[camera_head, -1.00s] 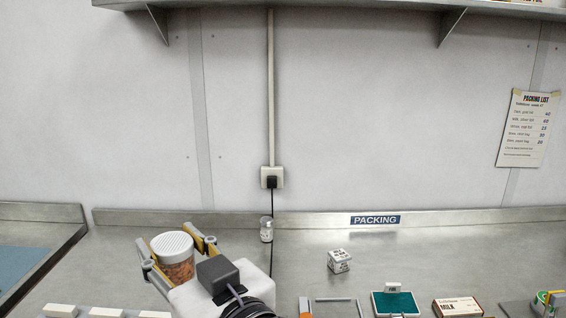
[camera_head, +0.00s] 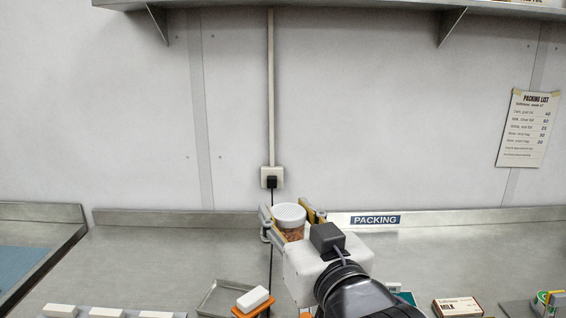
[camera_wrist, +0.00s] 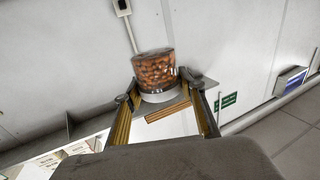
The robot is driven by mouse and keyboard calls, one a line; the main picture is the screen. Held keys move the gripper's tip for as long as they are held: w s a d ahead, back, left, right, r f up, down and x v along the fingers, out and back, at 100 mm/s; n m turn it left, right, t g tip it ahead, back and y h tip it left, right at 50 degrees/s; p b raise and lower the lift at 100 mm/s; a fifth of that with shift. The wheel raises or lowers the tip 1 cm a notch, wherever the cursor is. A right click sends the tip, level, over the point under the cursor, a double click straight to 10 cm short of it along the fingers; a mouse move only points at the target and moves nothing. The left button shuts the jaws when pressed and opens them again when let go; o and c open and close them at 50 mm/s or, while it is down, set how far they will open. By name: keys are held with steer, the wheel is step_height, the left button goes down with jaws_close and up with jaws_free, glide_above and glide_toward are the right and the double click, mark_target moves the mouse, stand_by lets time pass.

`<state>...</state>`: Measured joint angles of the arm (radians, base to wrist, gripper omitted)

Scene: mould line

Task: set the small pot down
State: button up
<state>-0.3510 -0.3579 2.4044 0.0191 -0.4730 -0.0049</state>
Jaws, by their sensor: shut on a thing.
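The small pot (camera_head: 291,234) is a clear jar of brown pieces with a white, dotted lid. It is upright in the head view, near the back of the steel bench. My gripper (camera_head: 290,214) is shut on it, one finger on each side. In the wrist view the pot (camera_wrist: 153,70) shows lid-down between the fingertips (camera_wrist: 160,88), with its brown contents clearly visible. The pot's lower part is hidden by my gripper in the head view, so I cannot tell whether it touches the bench.
A metal tray (camera_head: 213,299) and a white block (camera_head: 253,298) lie left of my arm. More white blocks (camera_head: 60,311) line the front left.

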steer(key=w+d+m+h, duration=0.1)
steer(key=d+m+h, duration=0.1)
steer(key=d, duration=0.6)
steer(key=w+d+m+t+h, duration=0.1)
steer(key=d+h, duration=0.3)
steer(key=d, duration=0.4)
steer(key=shift+w+d+m, duration=0.2)
steer(key=shift+w+m, duration=0.15)
steer(key=shift+m, duration=0.05)
steer(key=shift+a+r, duration=0.1)
